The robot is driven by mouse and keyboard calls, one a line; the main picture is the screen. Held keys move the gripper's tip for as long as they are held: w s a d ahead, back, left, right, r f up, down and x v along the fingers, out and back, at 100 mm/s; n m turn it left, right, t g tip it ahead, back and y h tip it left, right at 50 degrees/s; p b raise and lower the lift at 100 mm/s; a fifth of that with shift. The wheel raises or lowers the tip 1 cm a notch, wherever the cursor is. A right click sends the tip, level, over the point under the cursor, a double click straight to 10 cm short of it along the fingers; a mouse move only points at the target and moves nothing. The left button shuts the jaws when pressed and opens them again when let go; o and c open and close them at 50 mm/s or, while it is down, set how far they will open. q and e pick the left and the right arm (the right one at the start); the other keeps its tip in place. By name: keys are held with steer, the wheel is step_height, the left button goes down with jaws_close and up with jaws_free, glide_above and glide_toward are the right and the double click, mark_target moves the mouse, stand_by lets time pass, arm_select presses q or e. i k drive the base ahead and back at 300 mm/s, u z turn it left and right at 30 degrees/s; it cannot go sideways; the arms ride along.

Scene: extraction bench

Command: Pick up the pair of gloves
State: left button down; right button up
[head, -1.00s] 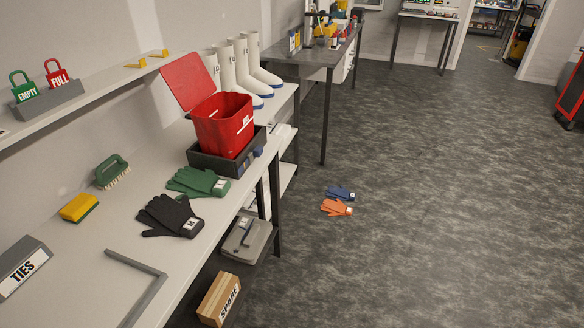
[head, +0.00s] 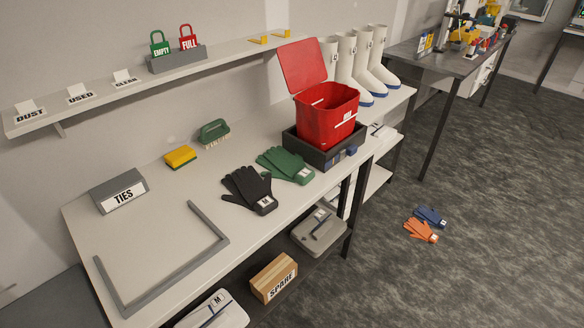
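Several pairs of gloves show in the head view. A black pair (head: 244,188) with a pale tag lies on the bench. A green pair (head: 283,165) lies just beyond it, beside the black tray. An orange pair (head: 420,231) and a blue pair (head: 431,214) lie close together on the floor to the right of the bench. The frames do not show which pair the task means. Neither of my grippers is in view.
The bench (head: 150,238) bears a grey corner frame (head: 190,266), a TIES box (head: 118,191), a yellow sponge (head: 180,156), a green brush (head: 214,132) and an open red bin (head: 328,112) in a black tray (head: 309,149). White boots (head: 369,70) stand behind.

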mark_target(282, 165)
steer(key=k, duration=0.55)
steer(key=z, duration=0.8)
steer(key=i, duration=1.3)
steer(key=u, duration=0.2)
